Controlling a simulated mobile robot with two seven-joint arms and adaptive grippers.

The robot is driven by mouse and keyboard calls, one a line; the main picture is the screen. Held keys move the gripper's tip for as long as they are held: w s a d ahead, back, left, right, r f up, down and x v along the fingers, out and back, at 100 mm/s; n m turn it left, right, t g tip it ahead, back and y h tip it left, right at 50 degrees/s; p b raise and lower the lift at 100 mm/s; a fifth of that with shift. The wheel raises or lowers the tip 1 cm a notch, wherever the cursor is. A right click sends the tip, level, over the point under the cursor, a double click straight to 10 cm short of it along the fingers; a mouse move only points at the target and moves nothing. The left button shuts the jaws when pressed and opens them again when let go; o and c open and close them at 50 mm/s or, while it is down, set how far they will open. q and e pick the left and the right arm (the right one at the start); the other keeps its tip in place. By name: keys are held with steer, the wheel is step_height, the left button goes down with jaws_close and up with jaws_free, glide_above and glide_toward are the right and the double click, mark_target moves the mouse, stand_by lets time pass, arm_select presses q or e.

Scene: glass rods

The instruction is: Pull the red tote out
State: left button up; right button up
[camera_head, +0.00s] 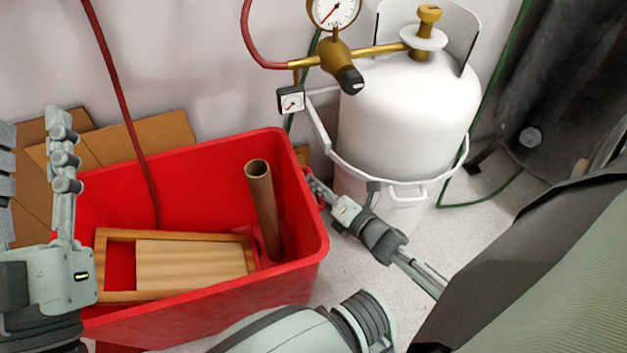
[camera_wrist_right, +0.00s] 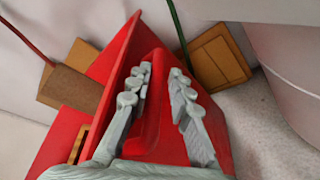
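The red tote (camera_head: 190,306) stands on the floor against the wall, with its near left part behind my left gripper. It holds a wooden frame (camera_head: 190,262) and an upright, leaning cardboard tube (camera_head: 264,205). My right gripper (camera_head: 312,180) is at the tote's right side. In the right wrist view, the tote's wall (camera_wrist_right: 158,115) lies between the two fingers of my right gripper (camera_wrist_right: 161,72), which stand apart on either side of it. My left gripper (camera_head: 38,150) is over the tote's left end, fingers spread, nothing seen between them; its outer finger is cut off by the picture edge.
A white gas cylinder (camera_head: 400,120) with gauge and valve stands in a white ring holder just right of the tote. A red hose (camera_head: 118,90) hangs into the tote. Cardboard (camera_head: 155,138) leans on the wall behind. A dark tank (camera_head: 560,80) is at far right. Some floor shows between.

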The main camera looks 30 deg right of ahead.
stand_by(0.4)
steer(key=shift+s, duration=0.35)
steer(key=v, duration=1.1)
steer(key=shift+s, duration=0.2)
steer(key=shift+d+r, duration=0.1)
